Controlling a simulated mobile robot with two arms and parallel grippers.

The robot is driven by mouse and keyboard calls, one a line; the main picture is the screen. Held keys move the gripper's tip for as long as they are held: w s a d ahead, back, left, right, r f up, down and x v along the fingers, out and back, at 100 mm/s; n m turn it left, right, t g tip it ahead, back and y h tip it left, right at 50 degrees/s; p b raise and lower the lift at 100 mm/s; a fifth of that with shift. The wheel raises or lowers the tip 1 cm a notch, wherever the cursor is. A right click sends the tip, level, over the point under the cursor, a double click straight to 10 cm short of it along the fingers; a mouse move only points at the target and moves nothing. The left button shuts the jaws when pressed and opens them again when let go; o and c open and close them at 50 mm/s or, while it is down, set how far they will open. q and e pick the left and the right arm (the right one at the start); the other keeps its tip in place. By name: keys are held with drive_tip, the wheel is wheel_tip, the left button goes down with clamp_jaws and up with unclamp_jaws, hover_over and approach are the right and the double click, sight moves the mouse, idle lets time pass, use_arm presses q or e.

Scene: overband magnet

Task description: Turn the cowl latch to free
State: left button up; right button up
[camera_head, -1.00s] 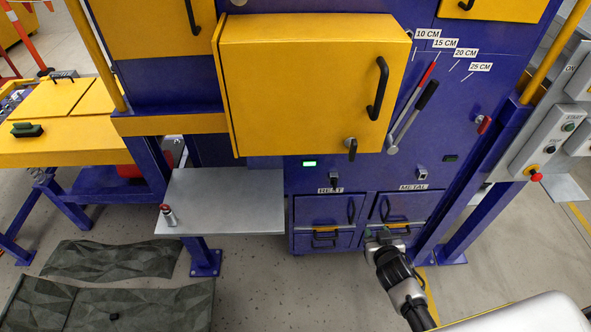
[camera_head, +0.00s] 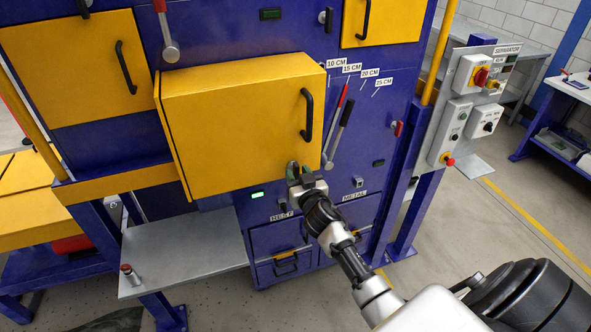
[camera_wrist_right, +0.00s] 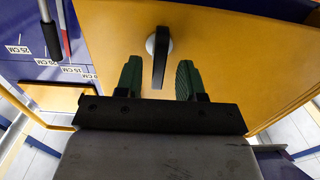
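The cowl latch is a dark lever on a round silver boss at the lower right of the yellow cowl (camera_head: 240,125). In the right wrist view the latch (camera_wrist_right: 161,58) stands between and just beyond the fingertips. My right gripper (camera_head: 298,172) is at the cowl's lower right corner and covers most of the latch in the head view. In the wrist view the right gripper (camera_wrist_right: 158,78) has its two green-padded fingers apart, one on each side of the latch lever, with gaps visible. My left gripper is not in view.
A black cowl handle (camera_head: 307,115) is above the latch. Two levers, one red-tipped and one black-gripped (camera_head: 345,112), stand to the right beside the scale labels. A grey shelf (camera_head: 190,250) is at lower left. The control panel (camera_head: 455,120) is at right.

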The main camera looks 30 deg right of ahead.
drive_tip(key=shift+w+d, duration=0.15)
drive_tip(key=shift+w, duration=0.4)
drive_tip(key=shift+w+d+f, duration=0.1)
drive_tip(key=shift+w+d, duration=0.1)
drive_tip(key=shift+w, duration=0.2)
clamp_jaws()
